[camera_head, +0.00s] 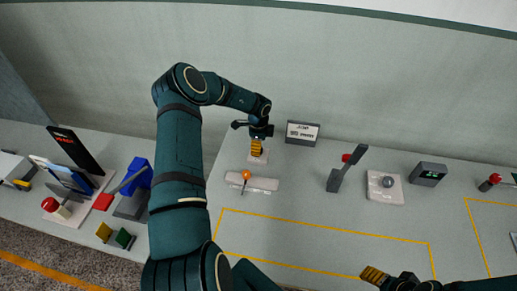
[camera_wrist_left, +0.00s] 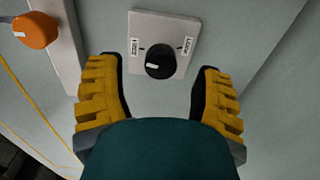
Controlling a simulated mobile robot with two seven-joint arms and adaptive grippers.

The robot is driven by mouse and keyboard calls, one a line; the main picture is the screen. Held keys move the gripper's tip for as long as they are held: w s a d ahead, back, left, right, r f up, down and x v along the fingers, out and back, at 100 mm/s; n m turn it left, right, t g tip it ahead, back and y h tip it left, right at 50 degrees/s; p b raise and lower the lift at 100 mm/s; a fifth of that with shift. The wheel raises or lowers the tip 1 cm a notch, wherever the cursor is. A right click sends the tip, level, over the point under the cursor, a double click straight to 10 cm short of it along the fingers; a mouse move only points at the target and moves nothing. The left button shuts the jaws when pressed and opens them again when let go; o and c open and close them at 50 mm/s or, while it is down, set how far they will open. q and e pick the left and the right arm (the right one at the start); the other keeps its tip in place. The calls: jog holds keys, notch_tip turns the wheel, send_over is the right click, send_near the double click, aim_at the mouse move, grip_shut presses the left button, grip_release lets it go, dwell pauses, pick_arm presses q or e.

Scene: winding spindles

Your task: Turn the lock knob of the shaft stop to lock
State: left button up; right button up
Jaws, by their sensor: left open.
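A black round knob (camera_wrist_left: 160,60) with a white mark stands on a pale square plate (camera_wrist_left: 178,24) in the left wrist view. The white mark lies on the knob's lower left part. In the head view my left gripper (camera_head: 257,147) points down over the plate (camera_head: 258,159) and hides the knob. My right gripper (camera_head: 374,275) is at the bottom edge, far from the plate.
An orange knob (camera_wrist_left: 35,30) on a pale bar is close at left; it also shows in the head view (camera_head: 246,174). A sign (camera_head: 303,132) stands behind right. A dark lever (camera_head: 345,170) and a grey ball on a plate (camera_head: 387,196) are farther right. The yellow-outlined area is clear.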

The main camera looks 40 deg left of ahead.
pick_arm(q)
jog(key=shift+f, duration=1.2)
grip_shut()
